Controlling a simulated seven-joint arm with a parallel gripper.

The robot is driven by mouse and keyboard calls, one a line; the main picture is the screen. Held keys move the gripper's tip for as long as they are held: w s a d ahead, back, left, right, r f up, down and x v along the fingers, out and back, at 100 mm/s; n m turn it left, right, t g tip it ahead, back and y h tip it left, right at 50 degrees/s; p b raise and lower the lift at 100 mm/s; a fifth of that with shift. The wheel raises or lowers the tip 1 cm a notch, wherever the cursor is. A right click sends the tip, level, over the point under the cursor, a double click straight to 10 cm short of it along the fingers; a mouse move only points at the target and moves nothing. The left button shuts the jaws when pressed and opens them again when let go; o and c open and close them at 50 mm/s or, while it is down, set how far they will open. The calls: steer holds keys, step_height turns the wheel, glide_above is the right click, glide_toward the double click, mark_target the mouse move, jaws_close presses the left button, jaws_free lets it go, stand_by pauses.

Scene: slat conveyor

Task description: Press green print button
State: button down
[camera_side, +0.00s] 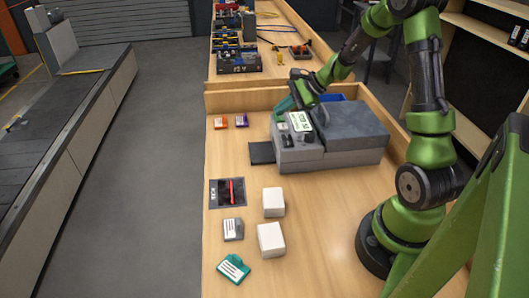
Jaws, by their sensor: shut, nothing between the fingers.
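A grey label printer (345,136) stands on the wooden bench. Its front left part carries a small panel with a pale green-white display or label (300,121). I cannot make out the green print button; it is too small or hidden by my gripper. My gripper (283,108) is shut and empty. It is at the back left corner of the printer, over or close beside the panel. I cannot tell whether the fingertips touch the printer.
A dark flat plate (261,153) lies at the printer's left. White boxes (271,240), a dark tray with a red pen-like item (227,193) and several tags (233,268) lie nearer. Tools fill the far bench. A slat conveyor (60,130) runs at left.

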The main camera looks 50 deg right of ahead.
mark_target(283, 116)
stand_by(0.5)
steer(key=shift+r, duration=3.3)
